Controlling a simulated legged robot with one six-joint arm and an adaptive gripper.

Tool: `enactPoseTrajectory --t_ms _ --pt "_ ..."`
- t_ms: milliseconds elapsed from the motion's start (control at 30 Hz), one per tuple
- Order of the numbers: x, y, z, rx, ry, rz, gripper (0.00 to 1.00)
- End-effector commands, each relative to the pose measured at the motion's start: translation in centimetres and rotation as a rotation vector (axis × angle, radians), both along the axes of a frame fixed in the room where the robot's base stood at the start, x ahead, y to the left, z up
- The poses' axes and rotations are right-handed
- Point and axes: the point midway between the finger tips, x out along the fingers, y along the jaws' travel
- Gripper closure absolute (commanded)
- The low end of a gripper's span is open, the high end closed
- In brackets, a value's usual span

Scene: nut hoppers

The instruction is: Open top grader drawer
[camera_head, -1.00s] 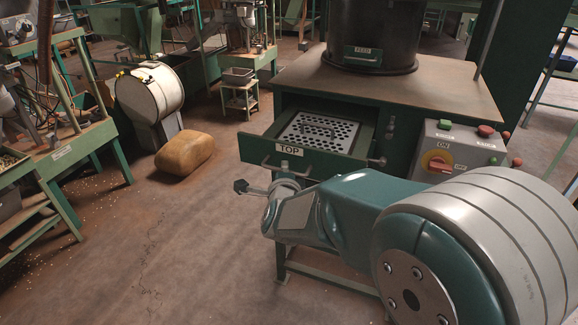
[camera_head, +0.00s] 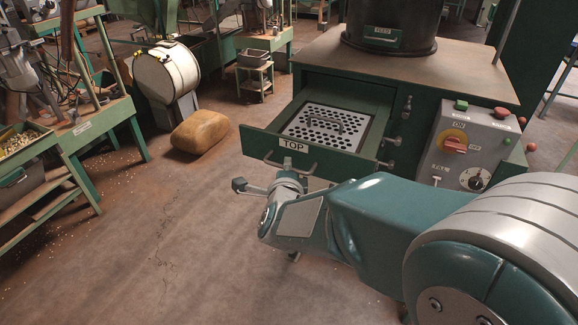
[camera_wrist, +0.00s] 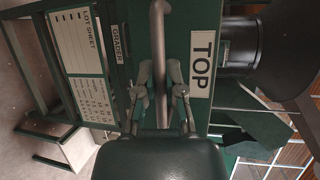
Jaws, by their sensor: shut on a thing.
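The top grader drawer (camera_head: 262,144) is a green drawer with a white TOP label. It stands partly pulled out of the green grader cabinet (camera_head: 380,92). A perforated metal screen (camera_head: 322,126) with a small handle lies inside it. The drawer's bar handle (camera_head: 312,169) shows on its front, and the wrist view shows the handle (camera_wrist: 159,40) running between my fingers. My gripper (camera_wrist: 160,95) is shut on this handle, next to the TOP label (camera_wrist: 201,62). In the head view my wrist is in front of the drawer and hides part of the grasp.
A control box (camera_head: 465,148) with a red switch and buttons is on the cabinet's right. A black drum (camera_head: 390,25) stands on top. A tan sack (camera_head: 201,131) lies on the floor at left, near a white drum (camera_head: 167,73). Floor in front of the drawer is clear.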

Motion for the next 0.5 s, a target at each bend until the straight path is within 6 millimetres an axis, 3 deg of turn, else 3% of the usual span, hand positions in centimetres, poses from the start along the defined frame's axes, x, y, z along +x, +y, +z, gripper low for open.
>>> enactPoseTrajectory --t_ms 33,100,133,500 --pt "-0.05 0.25 -0.15 -0.002 0.004 0.007 1.00" --pt "-0.05 0.23 -0.15 -0.002 0.004 0.007 0.61" --pt "-0.04 0.20 -0.13 -0.002 0.004 0.007 0.52" --pt "-0.13 -0.21 0.03 0.001 0.001 0.002 0.52"
